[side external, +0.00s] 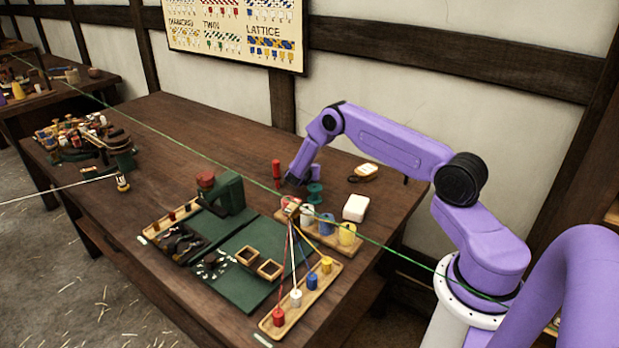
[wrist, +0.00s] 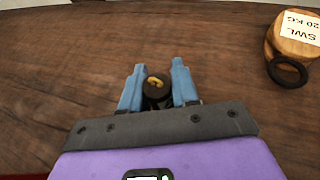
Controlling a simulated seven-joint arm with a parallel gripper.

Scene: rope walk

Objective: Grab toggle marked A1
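My gripper (side external: 296,180) is low over the back of the table, beside a red post. In the wrist view its two blue fingers (wrist: 157,80) stand on either side of a dark round piece (wrist: 156,93) with a yellow mark on top. I cannot tell if they press on it. No A1 mark is readable in either view. Red (side external: 278,317), white (side external: 295,298), blue (side external: 312,281) and yellow (side external: 326,265) toggles on cords sit in a wooden tray (side external: 302,302) at the front right.
A wooden block labelled SWL 20 KG (wrist: 298,28) has a black ring (wrist: 287,71) beside it. The red post (side external: 276,170), a green spool (side external: 315,193) and a white box (side external: 355,208) stand nearby. A green line (side external: 190,136) crosses above the table.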

